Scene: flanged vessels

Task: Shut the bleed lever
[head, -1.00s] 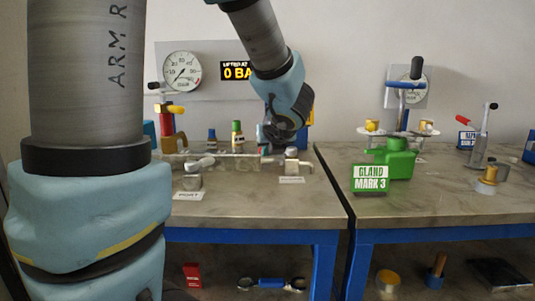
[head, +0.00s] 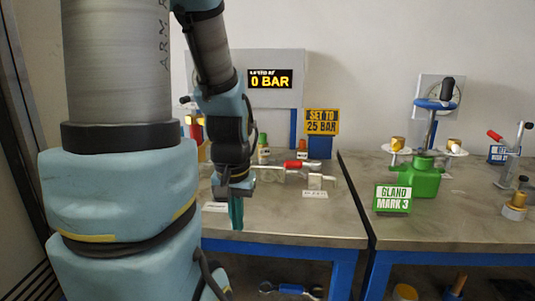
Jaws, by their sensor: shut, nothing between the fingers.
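My gripper (head: 236,212) points down over the left bench, its narrow teal fingers shut and empty. A lever with a red grip (head: 292,164) lies about level to the right of it, clear of the fingers. It is beside a small steel valve block (head: 315,181) with a white label in front. I cannot read that label, so I cannot tell for certain whether this is the bleed lever. My arm and gripper hide the left part of the bench fittings.
A display (head: 270,79) reads 0 BAR, and a yellow sign (head: 321,121) reads SET TO 25 BAR. On the right bench stand a green gland body (head: 426,181) with a GLAND MARK 3 sign (head: 392,199) and a red-tipped lever stand (head: 510,160). The left bench's front right is clear.

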